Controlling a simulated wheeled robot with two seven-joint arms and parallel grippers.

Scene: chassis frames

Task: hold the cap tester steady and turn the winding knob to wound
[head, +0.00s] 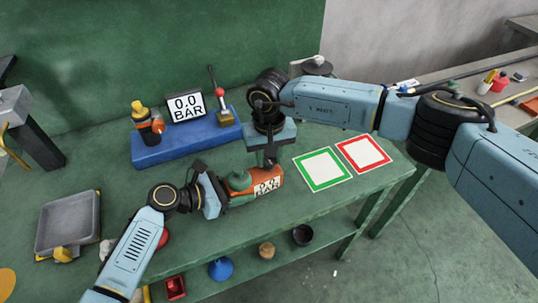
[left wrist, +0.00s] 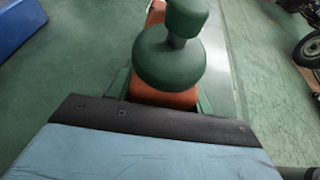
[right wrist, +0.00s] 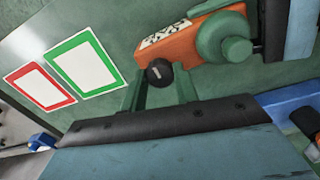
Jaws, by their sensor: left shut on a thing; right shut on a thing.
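The cap tester (head: 270,181) is an orange body with green end parts and a white label reading BAR, lying on the green bench. It shows in the left wrist view as an orange block under a green round part (left wrist: 168,62). My left gripper (head: 229,197) is shut on its body from the left. In the right wrist view, a small black knob (right wrist: 158,72) sits on the tester's side. My right gripper (right wrist: 160,88) comes from above with its green fingers around that knob, shut on it. The knob is hidden in the head view.
A green-framed card (head: 322,169) and a red-framed card (head: 363,154) lie to the right. A grey tray (head: 48,238) is far left. A shelf below holds several small items.

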